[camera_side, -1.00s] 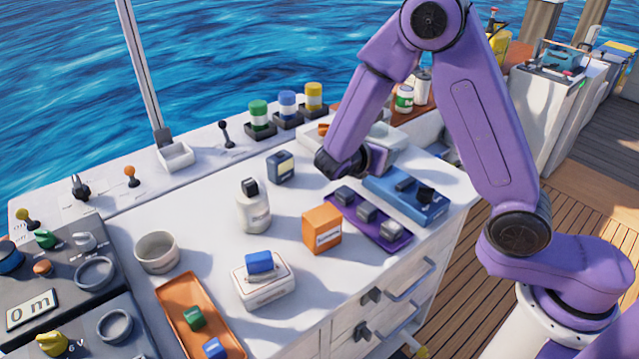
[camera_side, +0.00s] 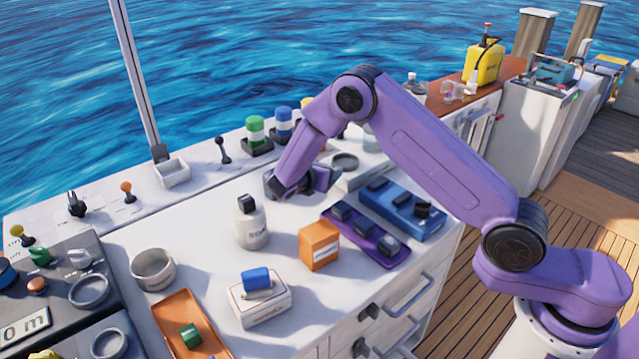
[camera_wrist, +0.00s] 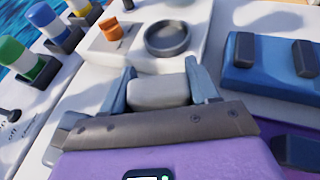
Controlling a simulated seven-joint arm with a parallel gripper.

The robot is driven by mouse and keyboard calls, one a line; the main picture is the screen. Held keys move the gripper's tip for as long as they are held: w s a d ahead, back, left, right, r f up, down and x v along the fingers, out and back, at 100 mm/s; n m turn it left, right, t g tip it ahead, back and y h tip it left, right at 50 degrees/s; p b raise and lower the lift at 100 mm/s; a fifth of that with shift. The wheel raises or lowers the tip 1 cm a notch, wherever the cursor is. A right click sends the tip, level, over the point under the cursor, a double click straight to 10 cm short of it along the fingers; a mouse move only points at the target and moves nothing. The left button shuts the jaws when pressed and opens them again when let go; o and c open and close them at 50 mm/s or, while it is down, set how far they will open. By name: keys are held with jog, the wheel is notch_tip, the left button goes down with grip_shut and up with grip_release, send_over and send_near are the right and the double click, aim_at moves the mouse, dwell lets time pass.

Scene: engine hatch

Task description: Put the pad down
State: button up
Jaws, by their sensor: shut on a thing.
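My gripper (camera_wrist: 160,92) is shut on a light grey pad (camera_wrist: 158,93), which shows between its two blue-grey fingers in the wrist view. In the side view my gripper (camera_side: 318,182) is low over the white counter, between the white bottle and the pale tray. The pad is hidden by my arm there, so I cannot tell whether it touches the counter. The pale tray (camera_wrist: 135,62), with an orange knob (camera_wrist: 111,29) and a dark round dish (camera_wrist: 167,39), lies just beyond the fingers.
A purple tray (camera_side: 365,238) and a blue tray (camera_side: 408,217) hold dark blocks to the right. A white bottle (camera_side: 251,226), an orange box (camera_side: 320,247) and a white box with a blue block (camera_side: 256,279) stand in front. Green (camera_side: 256,130) and blue (camera_side: 284,121) canisters stand behind.

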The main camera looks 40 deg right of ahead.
aim_at(319, 195)
jog(key=shift+w+f, duration=0.6)
jog(key=shift+f, duration=0.15)
jog(key=shift+w+f, duration=0.15)
jog(key=shift+f, duration=1.5)
jog(key=shift+f, duration=0.1)
jog(key=o, duration=1.1)
jog(key=v, duration=0.7)
jog(key=shift+a, duration=0.25)
jog(key=shift+r, duration=0.25)
